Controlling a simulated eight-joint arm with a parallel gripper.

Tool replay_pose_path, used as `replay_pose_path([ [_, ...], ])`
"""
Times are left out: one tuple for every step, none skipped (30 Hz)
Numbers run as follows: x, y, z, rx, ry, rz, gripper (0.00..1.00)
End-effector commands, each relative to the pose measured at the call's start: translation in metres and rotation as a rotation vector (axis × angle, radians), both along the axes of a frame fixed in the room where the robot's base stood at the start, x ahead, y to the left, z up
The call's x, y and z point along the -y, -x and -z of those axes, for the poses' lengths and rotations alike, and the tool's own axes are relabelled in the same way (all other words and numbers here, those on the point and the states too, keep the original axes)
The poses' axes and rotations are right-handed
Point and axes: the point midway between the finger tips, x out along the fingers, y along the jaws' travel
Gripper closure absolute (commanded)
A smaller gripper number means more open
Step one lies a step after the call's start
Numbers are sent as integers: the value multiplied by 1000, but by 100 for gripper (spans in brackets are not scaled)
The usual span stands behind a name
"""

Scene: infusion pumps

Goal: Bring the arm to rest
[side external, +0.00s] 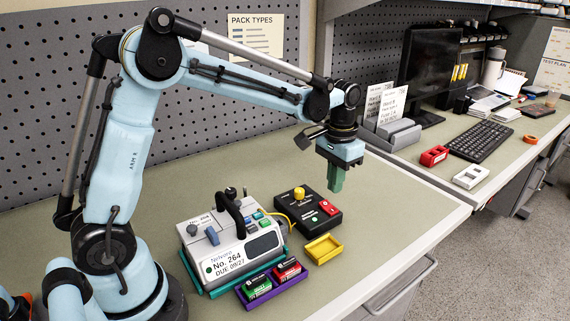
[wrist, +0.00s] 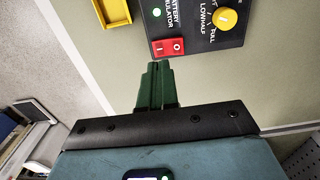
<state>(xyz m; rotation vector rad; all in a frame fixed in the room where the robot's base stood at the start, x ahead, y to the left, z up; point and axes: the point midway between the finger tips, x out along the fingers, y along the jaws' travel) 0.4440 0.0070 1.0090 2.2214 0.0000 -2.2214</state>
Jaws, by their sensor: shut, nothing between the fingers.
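My gripper (side external: 336,178) hangs pointing down above the green bench (side external: 398,214), at the end of my light blue arm. Its green fingers are shut together and empty, and they also show in the wrist view (wrist: 157,72). In the side view the fingers are behind and to the right of the black battery simulator box (side external: 312,212), apart from it. The wrist view shows the simulator's red rocker switch (wrist: 168,47), yellow knob (wrist: 226,19) and a lit green light just beyond the fingertips.
An infusion pump labelled No. 264 (side external: 232,262) stands on the bench, with a yellow cable by it. A purple tray (side external: 273,289) holds a green and a red pack. A yellow tray (side external: 324,249) looks empty. Grey blocks and cards (side external: 390,133) stand behind. The bench's right part is clear.

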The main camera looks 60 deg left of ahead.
Motion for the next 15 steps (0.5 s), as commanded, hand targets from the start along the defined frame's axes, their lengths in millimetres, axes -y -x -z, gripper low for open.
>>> replay_pose_path([
  [0,0,-4,0,0,0,100],
  [0,0,-6,0,0,0,100],
  [0,0,-9,0,0,0,100],
  [0,0,-11,0,0,0,100],
  [0,0,-12,0,0,0,100],
  [0,0,-14,0,0,0,100],
  [0,0,-15,0,0,0,100],
  [0,0,-16,0,0,0,100],
  [0,0,-17,0,0,0,100],
  [0,0,-17,0,0,0,100],
  [0,0,-17,0,0,0,100],
  [0,0,-17,0,0,0,100],
  [0,0,-17,0,0,0,100],
  [0,0,-17,0,0,0,100],
  [0,0,-17,0,0,0,100],
])
